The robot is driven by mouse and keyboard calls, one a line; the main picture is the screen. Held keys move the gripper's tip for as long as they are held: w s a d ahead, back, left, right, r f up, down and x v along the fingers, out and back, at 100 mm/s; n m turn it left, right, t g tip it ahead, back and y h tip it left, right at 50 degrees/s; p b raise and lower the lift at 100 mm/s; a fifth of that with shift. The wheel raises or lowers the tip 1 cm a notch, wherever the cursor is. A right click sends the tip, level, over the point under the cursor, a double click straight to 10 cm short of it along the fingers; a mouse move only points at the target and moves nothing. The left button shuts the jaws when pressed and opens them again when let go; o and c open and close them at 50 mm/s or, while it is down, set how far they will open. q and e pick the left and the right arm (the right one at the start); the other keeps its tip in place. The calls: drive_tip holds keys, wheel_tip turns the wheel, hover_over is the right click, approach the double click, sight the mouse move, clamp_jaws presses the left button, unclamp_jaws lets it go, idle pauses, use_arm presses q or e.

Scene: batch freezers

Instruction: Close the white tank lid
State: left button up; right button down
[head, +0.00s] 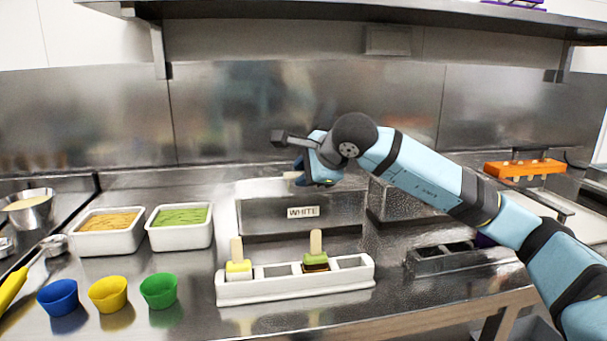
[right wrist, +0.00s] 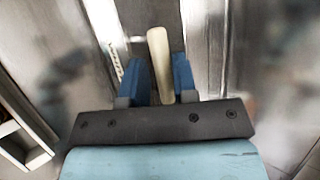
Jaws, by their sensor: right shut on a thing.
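The white tank (head: 288,225) is a steel box with a label reading WHITE, at the middle of the counter. Its top (head: 258,188) is partly hidden by my right gripper, so I cannot tell how far the lid is open. My right gripper (head: 299,177) is just above the tank's top, shut on a pale bar-shaped handle. In the right wrist view the pale handle (right wrist: 160,65) stands between the two blue fingers. Whether it joins the lid is not clear. My left gripper is out of view.
A white popsicle mould (head: 295,290) stands in front of the tank. Tubs of orange (head: 110,243) and green (head: 180,236) filling and coloured cups (head: 108,293) are at left. A second steel tank (head: 390,203) is partly behind my right arm. A shelf (head: 370,12) hangs above.

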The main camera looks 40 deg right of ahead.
drive_tip(key=shift+s+a+f, duration=0.15)
drive_tip(key=shift+a+f, duration=0.05)
drive_tip(key=shift+f, duration=0.3)
drive_tip(key=shift+s+a+f, duration=0.1)
drive_tip(key=shift+a+f, duration=0.05)
drive_tip(key=shift+f, duration=0.3)
drive_tip(key=c, duration=1.1)
unclamp_jaws()
drive_tip(key=shift+s, duration=0.1)
drive_tip(key=shift+s+d, duration=0.1)
drive_tip(key=shift+r, duration=0.1)
